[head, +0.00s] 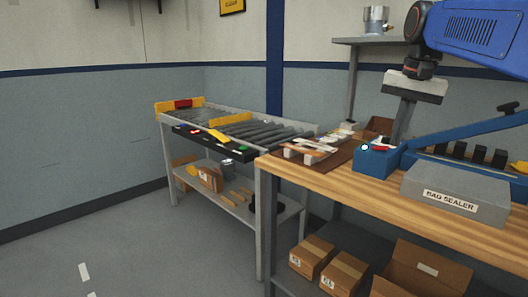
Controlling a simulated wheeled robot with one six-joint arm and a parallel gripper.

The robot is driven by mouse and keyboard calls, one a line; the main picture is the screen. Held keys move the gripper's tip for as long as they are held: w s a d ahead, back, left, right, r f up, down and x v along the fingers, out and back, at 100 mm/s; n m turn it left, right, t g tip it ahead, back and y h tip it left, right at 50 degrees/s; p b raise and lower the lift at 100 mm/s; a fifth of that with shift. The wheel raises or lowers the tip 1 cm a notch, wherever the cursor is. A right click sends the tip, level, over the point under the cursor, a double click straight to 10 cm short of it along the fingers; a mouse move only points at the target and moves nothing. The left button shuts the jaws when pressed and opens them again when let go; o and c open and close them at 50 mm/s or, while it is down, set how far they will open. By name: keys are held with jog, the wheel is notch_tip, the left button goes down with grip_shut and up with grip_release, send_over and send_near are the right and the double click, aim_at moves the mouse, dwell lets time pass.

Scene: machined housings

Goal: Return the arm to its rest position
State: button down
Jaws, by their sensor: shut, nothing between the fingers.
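My arm is the blue and black one at the upper right, and part of it runs out of the picture. My gripper (400,134) hangs below its dark wrist, tilted slightly, with its fingers together and nothing seen between them. It is above the back of the wooden workbench (320,181), behind the small blue box (374,162) in the picture. I cannot tell how high above the bench the fingertips are.
A grey bag sealer (454,191) with a blue arm sits on the bench at right. A shelf (372,40) with a metal part (376,20) stands behind. A roller conveyor (262,132) is left of the bench. Open floor (120,235) lies at left.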

jog(key=s+a+f+n+t, duration=0.1)
jog(key=s+a+f+n, duration=0.1)
jog(key=s+f, duration=1)
jog(key=s+a+f+n+t, duration=0.1)
jog(key=s+f+n, duration=0.3)
jog(key=s+f, duration=0.8)
notch_tip(320, 180, down, 6)
jog(key=shift+s+a+r+n+t, duration=0.15)
jog(key=shift+a+n+t, duration=0.2)
jog(key=shift+a, duration=0.3)
jog(key=c, duration=2.4)
grip_release()
jog(key=shift+c, duration=0.2)
